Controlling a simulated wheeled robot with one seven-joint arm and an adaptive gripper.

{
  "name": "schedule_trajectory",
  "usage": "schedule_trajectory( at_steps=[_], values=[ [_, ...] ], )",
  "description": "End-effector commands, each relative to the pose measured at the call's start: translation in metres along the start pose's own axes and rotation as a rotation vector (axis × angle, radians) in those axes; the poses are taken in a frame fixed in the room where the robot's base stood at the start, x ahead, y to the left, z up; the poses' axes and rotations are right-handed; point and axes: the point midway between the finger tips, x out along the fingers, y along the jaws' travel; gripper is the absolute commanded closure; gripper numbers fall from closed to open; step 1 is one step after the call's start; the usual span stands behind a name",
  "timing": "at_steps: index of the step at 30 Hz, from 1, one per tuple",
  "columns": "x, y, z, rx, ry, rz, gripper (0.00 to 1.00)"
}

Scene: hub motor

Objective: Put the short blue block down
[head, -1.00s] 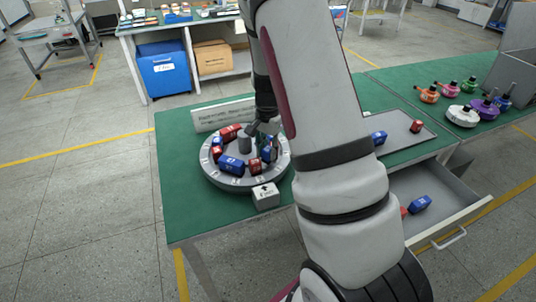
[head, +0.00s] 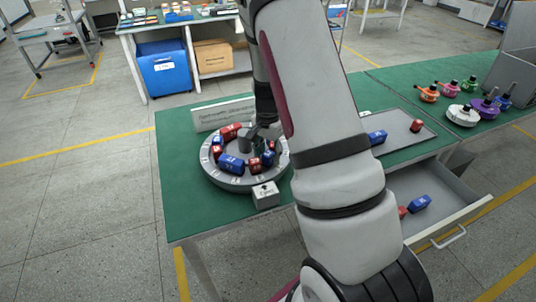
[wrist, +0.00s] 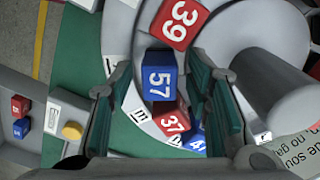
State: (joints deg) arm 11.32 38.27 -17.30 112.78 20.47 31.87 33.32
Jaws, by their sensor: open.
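My gripper (head: 264,133) is open above the right part of the round grey ring fixture (head: 236,184). In the wrist view, a blue block marked 57 (wrist: 159,82) sits in the ring, between and beyond my two spread fingers; no grip on it shows. A red block marked 39 (wrist: 180,24) and a red block marked 37 (wrist: 172,120) sit on either side of it. Another blue block (wrist: 197,138) is partly hidden by a finger. In the head view, the blue block (head: 268,159) under my gripper is small and its number cannot be read.
A grey centre post (wrist: 275,85) stands close beside my right finger. A tray (head: 397,128) and an open drawer (head: 440,190) with blocks lie to the right.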

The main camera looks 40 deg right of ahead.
Motion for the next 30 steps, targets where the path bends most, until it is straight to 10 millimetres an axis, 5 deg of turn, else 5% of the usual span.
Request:
schedule_trajectory(
  at_steps=[15,23,30],
  values=[
    [-0.092,-0.001,0.0,-0.001,0.002,-0.005,0.55],
    [-0.119,0.0,0.001,-0.003,0.0,-0.002,0.55],
    [-0.163,0.004,0.037,-0.147,-0.006,-0.067,0.55]
  ],
)
